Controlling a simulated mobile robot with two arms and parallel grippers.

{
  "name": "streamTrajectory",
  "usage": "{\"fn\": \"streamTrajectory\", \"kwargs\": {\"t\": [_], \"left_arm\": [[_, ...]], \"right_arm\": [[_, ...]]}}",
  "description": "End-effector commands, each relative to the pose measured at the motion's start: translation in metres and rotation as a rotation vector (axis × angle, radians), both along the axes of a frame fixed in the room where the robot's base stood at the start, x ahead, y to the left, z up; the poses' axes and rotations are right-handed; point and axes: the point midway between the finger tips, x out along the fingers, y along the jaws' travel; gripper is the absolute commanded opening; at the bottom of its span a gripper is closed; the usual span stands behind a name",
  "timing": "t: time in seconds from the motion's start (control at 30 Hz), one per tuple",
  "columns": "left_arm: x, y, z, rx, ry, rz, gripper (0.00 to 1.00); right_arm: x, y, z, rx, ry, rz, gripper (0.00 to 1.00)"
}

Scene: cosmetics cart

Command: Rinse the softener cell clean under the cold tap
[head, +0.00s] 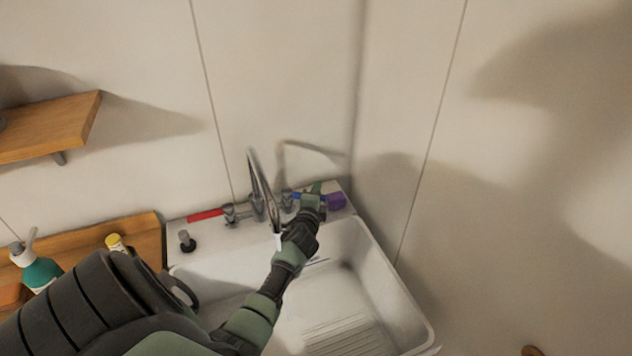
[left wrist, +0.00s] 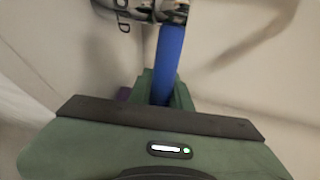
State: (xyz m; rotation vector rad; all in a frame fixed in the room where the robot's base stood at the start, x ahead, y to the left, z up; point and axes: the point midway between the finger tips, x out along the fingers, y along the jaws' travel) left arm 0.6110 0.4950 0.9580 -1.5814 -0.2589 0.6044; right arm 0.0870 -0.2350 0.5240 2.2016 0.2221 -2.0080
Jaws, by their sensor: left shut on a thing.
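My left gripper (head: 312,198) is at the back right of the sink, shut on the blue tap lever (left wrist: 169,62). In the left wrist view the lever runs down between the jaws. In the head view a bit of blue shows just left of the gripper. The tap spout (head: 262,182) arches over the basin, with a small white patch below its tip; I cannot tell whether this is water. I cannot make out the softener cell in either view. My right gripper is not in view.
The white sink (head: 412,315) has a ribbed floor. A red lever (head: 205,215) and a dark knob (head: 186,241) are at its back left. A purple thing (head: 337,201) lies beside my gripper. A teal bottle (head: 42,274) and wooden shelf (head: 50,128) are left; walls close the back and right.

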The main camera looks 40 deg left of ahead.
Motion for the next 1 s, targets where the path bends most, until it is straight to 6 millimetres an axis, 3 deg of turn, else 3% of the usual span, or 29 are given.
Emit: {"fn": "streamTrajectory", "kwargs": {"t": [0.47,0.5,0.53,0.87,1.0], "left_arm": [[-0.001,0.002,0.002,0.006,-0.001,-0.012,0.0],[-0.001,0.002,0.002,0.006,-0.001,-0.012,0.3],[-0.001,0.002,0.002,0.005,0.0,-0.012,0.39],[-0.002,-0.001,0.0,0.001,0.0,-0.014,0.41],[-0.011,-0.006,0.002,0.002,0.0,-0.015,0.41]], "right_arm": [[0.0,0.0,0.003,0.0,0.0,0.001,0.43],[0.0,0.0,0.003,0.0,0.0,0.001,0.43],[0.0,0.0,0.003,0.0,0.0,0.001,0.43],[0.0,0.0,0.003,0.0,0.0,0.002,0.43],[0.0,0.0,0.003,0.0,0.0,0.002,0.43]]}}
